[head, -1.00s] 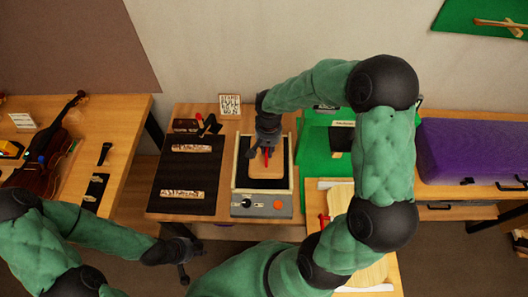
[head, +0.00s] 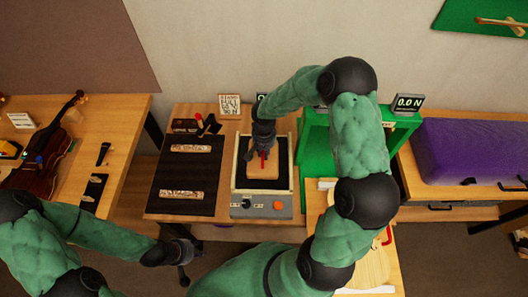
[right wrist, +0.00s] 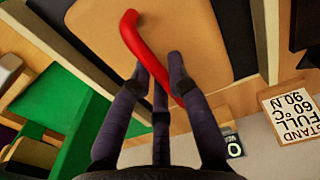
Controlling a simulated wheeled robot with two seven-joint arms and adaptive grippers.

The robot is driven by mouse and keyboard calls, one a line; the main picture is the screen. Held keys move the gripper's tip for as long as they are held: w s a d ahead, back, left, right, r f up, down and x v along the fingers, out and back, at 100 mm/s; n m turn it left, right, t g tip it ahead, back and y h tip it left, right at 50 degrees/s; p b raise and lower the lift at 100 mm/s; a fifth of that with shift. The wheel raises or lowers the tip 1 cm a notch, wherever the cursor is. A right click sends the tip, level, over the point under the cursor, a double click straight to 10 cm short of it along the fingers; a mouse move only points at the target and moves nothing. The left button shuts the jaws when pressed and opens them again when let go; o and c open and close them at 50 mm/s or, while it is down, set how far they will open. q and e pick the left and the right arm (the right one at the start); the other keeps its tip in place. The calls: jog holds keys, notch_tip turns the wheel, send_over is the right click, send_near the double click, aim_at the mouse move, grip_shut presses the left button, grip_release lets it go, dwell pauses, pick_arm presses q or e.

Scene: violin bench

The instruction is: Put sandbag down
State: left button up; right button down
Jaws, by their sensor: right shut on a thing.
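The sandbag (head: 263,173) is a tan, rounded block with a red handle. It is over the dark bed of the framed press-like device (head: 238,190), inside the frame. Whether it touches the bed is unclear. My right gripper (head: 262,148) comes from above and is shut on the red handle (right wrist: 133,33), whose curved end sticks out past the fingers. In the right wrist view the tan face (right wrist: 195,35) fills the upper middle. My left gripper (head: 186,262) hangs low in front of the bench, empty, its fingers apart.
A dark mat (head: 185,178) with two patterned strips lies left of the device. A green frame (head: 311,155) and a 0.0 N display (head: 408,103) are at the right. A small sign (head: 229,104) stands behind. A purple case (head: 470,150) is further right.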

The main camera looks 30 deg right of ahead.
dwell(0.3)
jog(key=c, duration=1.2)
grip_release()
jog(key=shift+r, duration=0.1)
jog(key=shift+r, duration=0.35)
notch_tip(320, 180, up, 11)
jog(key=shift+r+p, duration=0.15)
jog(key=shift+p, duration=0.6)
